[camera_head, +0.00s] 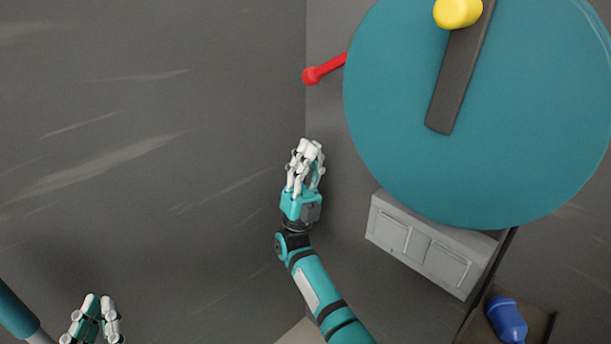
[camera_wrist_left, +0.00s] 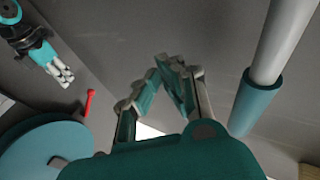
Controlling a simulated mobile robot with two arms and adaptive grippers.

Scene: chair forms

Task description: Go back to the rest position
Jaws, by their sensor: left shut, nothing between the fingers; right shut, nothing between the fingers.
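In the head view my left gripper (camera_head: 98,308) is at the bottom left, its white and teal fingers together and empty. It also fills the middle of the left wrist view (camera_wrist_left: 166,66), with nothing between the fingers. My right gripper (camera_head: 308,152) is raised near the middle of the head view, shut and empty, pointing up in front of the grey wall. It also shows at the upper left of the left wrist view (camera_wrist_left: 66,76). Both grippers appear apart from the things around them.
A large teal disc (camera_head: 400,120) with a dark bar (camera_head: 455,85) and yellow knob (camera_head: 458,12) stands right of my right gripper. A red lever (camera_head: 325,69) juts out beside it. Below are a grey box (camera_head: 425,247) and a blue object (camera_head: 507,318). The left side is open.

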